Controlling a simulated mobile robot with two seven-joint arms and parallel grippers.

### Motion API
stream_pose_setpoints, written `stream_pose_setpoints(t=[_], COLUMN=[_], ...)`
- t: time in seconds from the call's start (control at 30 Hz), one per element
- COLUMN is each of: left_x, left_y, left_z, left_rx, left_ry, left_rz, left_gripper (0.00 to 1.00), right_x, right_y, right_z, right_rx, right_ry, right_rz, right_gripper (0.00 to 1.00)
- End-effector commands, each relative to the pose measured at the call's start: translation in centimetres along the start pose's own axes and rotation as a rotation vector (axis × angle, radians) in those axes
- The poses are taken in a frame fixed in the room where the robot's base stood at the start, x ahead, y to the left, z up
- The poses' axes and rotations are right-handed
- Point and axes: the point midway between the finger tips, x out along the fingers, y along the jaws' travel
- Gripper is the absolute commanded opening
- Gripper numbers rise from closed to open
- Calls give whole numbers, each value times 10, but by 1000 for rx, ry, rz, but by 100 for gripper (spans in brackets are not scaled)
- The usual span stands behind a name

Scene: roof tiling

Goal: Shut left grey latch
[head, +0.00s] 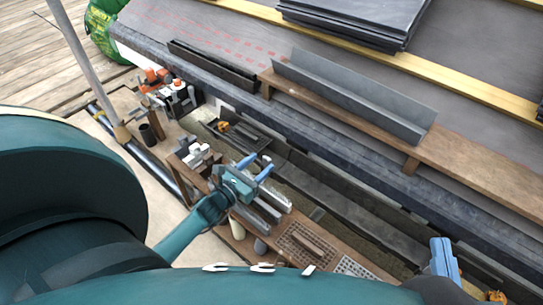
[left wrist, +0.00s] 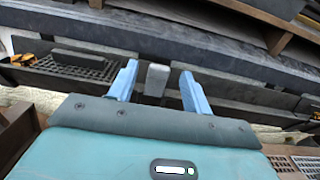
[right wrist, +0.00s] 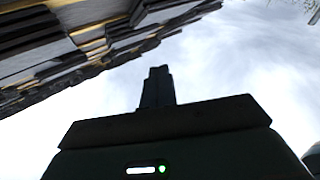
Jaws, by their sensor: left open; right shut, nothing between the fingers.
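My left gripper (head: 256,168) is open over the long dark gutter trough (head: 340,192), with its two blue fingers apart. In the left wrist view a small grey upright piece (left wrist: 157,80), which looks like the grey latch, shows between the fingers (left wrist: 158,70). A gap is visible on each side of it, and I cannot tell its depth or whether anything touches. In the head view I cannot pick the latch out clearly near the fingers. My right gripper (head: 443,258) is shut and empty at the lower right, and its closed fingers show against sky in the right wrist view (right wrist: 157,88).
A grey metal channel (head: 350,95) lies on a wooden plank (head: 460,172) along the roof. Dark slates (head: 355,18) are stacked above. A wooden tool bench (head: 238,243) with several tools and a grate (head: 305,245) stands close around my left arm. A pole (head: 85,65) rises at left.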

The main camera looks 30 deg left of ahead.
Motion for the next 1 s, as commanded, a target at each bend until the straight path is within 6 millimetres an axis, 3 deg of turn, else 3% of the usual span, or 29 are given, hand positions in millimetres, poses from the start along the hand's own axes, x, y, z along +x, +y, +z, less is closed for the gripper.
stream_pose_setpoints(t=[0.1, 0.33, 0.73, 1.0], left_x=[25, 53, 59, 59], left_y=[0, 0, 0, 0], left_z=[-2, -1, 0, 0], left_rx=[3, 3, 2, 2], left_ry=[-3, 0, 1, 1], left_rz=[-1, 0, 0, 0], left_gripper=[49, 49, 48, 26], right_x=[0, 2, 3, 3], right_y=[-2, -2, -2, -2], right_z=[3, 1, -1, -1], right_rx=[15, 39, 46, 45], right_ry=[8, 24, 27, 27], right_rz=[-3, -6, -6, -7], right_gripper=[0, 0, 0, 0])
